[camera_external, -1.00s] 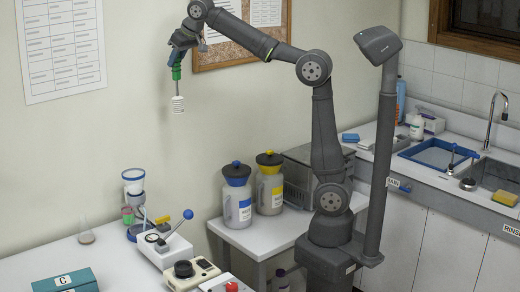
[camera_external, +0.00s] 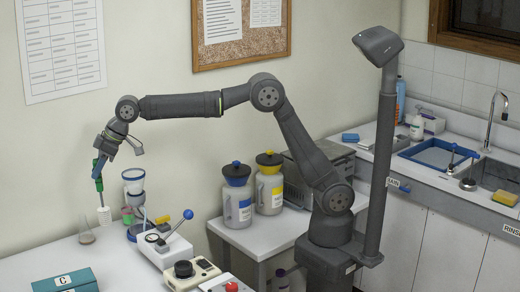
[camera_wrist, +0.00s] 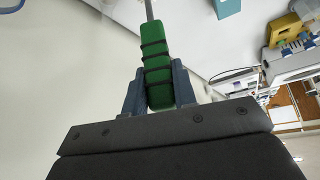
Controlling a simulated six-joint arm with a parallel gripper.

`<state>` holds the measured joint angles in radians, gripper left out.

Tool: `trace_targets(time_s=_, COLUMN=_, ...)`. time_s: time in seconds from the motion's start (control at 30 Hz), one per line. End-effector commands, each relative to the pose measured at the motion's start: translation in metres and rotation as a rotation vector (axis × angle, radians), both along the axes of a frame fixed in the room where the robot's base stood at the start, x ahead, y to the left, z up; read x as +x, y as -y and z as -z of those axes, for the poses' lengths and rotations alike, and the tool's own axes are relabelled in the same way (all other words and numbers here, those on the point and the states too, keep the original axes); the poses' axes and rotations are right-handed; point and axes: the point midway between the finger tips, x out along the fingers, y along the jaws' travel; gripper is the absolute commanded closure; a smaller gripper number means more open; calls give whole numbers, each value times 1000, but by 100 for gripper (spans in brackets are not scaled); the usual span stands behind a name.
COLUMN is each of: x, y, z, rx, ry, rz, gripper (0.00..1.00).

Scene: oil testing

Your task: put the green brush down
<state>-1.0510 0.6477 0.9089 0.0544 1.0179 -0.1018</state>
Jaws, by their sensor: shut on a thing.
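The green brush has a green handle (camera_external: 99,184), a thin metal shaft and a white bristle head (camera_external: 104,217) hanging at the bottom. My gripper (camera_external: 103,160) is shut on the green handle and holds the brush nearly upright, head down, above the left part of the white table. In the wrist view the green handle (camera_wrist: 156,62) sits between both fingers (camera_wrist: 158,90), with the metal shaft running up out of the picture. The bristle head is out of the wrist view. A glass flask (camera_external: 86,237) stands just left of and below the head; I cannot tell whether they touch.
A lever device (camera_external: 165,248) and a teal box marked C (camera_external: 65,282) are on the table (camera_external: 30,268). Blue-lidded (camera_external: 237,205) and yellow-lidded (camera_external: 269,190) jugs stand farther right.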

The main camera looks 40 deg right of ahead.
Motion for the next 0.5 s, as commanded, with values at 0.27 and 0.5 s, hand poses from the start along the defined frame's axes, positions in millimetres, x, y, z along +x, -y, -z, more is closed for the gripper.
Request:
trace_targets(time_s=0.27, x=-10, y=-13, z=47, rx=-1, ry=-1, rz=-42, gripper=100)
trace_targets(time_s=0.5, x=-10, y=-13, z=86, rx=1, ry=-1, rz=-41, gripper=100)
